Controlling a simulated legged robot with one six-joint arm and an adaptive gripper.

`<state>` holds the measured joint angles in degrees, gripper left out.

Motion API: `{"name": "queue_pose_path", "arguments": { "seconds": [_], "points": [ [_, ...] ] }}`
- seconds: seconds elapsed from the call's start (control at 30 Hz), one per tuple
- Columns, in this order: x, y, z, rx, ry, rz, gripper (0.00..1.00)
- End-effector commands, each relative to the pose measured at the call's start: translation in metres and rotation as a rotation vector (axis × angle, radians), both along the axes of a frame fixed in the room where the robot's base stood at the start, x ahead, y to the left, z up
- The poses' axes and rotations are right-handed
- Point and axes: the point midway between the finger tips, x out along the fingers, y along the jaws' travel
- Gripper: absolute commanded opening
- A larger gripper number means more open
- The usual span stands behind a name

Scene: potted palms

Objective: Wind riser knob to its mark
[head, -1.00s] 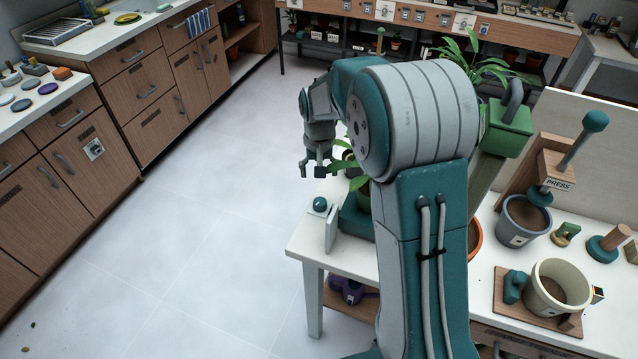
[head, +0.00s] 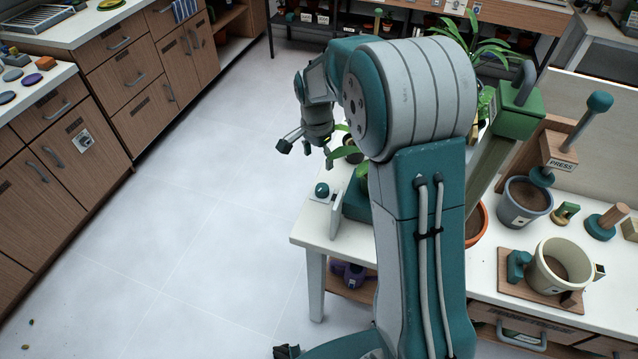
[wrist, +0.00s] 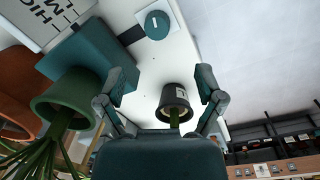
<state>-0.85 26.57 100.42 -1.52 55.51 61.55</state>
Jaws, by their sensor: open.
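A teal round knob (head: 321,189) sits by a small white upright plate at the left end of the white table. In the wrist view the knob (wrist: 157,25) shows from above with a short pale line on it. A teal riser block (head: 357,200) stands beside it, largely hidden by my arm; in the wrist view the block (wrist: 95,58) lies left of the knob, near a white scale card (wrist: 45,20) with HIGH and other letters, partly cut off. My gripper (head: 302,146) is open and empty, above and apart from the knob. Its fingers (wrist: 165,84) are spread wide in the wrist view.
A dark pot (wrist: 173,98) with a green stem shows between my fingers. A green pot (wrist: 62,95) with a leafy plant is at left. A press (head: 560,160), grey pot (head: 524,205) and cream pot (head: 558,265) stand on the table's right.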

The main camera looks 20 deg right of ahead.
Motion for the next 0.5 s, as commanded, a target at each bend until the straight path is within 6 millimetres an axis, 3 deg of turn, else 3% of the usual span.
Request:
{"name": "queue_pose_path", "arguments": {
  "seconds": [0.23,0.5],
  "points": [
    [-0.002,-0.003,-0.014,-0.001,0.005,-0.054,0.87],
    [-0.004,-0.002,-0.063,-0.004,0.006,-0.052,0.87]
  ]
}}
